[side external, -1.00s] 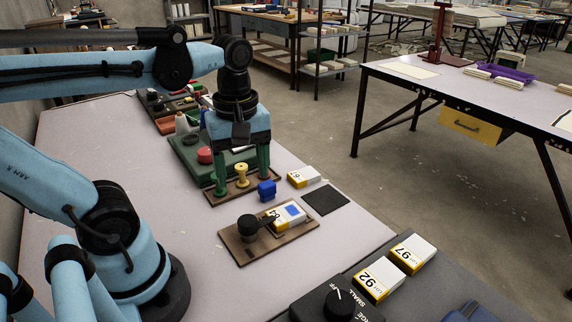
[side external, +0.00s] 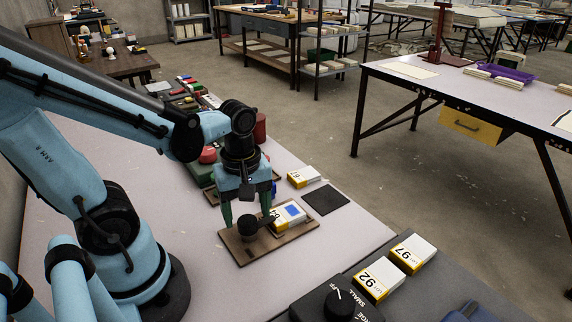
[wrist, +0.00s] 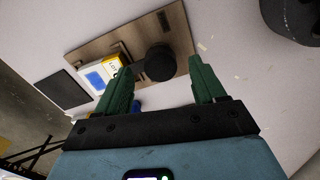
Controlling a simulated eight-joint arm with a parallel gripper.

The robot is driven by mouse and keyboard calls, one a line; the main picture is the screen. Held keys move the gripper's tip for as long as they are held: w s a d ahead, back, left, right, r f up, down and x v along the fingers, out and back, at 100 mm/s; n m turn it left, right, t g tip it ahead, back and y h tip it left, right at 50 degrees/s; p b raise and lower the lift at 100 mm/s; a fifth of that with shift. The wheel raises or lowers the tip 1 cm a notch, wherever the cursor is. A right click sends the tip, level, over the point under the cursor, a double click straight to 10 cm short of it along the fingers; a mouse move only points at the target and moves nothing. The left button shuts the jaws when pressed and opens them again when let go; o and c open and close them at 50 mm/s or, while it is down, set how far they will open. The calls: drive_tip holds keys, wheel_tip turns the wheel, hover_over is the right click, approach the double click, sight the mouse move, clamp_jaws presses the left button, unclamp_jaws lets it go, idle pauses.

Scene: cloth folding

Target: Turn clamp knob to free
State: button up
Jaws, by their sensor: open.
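The black round clamp knob (side external: 247,226) stands on a brown wooden board (side external: 292,234). The knob (wrist: 160,63) and board (wrist: 97,45) also show in the wrist view. A white and yellow box with a blue patch (side external: 291,213) lies on the board beside the knob. My gripper (side external: 247,222) is open above the board, with its green fingers pointing down. In the wrist view the fingers (wrist: 163,75) are spread apart, and the knob appears between and just beyond them. I cannot tell whether either finger touches the knob.
A dark square pad (side external: 326,200) and a white and yellow box (side external: 304,177) lie right of the board. A black dial unit (side external: 338,302) and boxes marked 92 (side external: 378,279) and 97 (side external: 411,253) are at front right. Tabletop (side external: 205,275) before the board is clear.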

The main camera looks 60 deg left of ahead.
drive_tip(key=shift+f, duration=1)
drive_tip(key=c, duration=1.1)
drive_tip(key=shift+o, duration=0.2)
